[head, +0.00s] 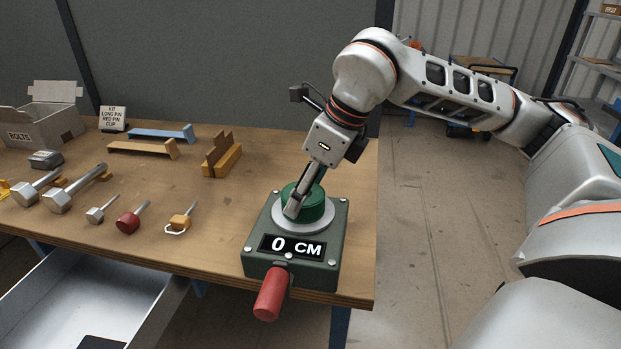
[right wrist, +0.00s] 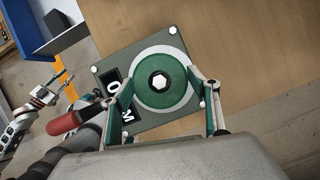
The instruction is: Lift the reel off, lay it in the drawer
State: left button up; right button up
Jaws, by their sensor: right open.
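The green reel (head: 313,206) sits on a pale round plate on top of a dark green box (head: 255,250) marked "0 CM". The drawer (head: 75,290) is pulled out below the table at the lower left. My left gripper (right wrist: 50,93) shows small in the right wrist view; its opening is unclear.
A red handle (head: 271,293) sticks out from the box's front over the table edge. Several bolts and pins, including a red-headed pin (head: 128,222), lie left of the box. Yellow blocks (head: 222,160) stand behind. A dark item (head: 101,342) lies in the drawer.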

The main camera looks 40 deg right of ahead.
aim_at(293, 190)
pick_arm(q)
jog(key=shift+w, duration=0.15)
pick_arm(e)
jog(key=shift+x, duration=0.75)
jog(key=c, duration=1.3)
pick_arm(q)
jog(key=shift+d+r, duration=0.1)
pick_arm(e)
jog(key=shift+r, duration=0.15)
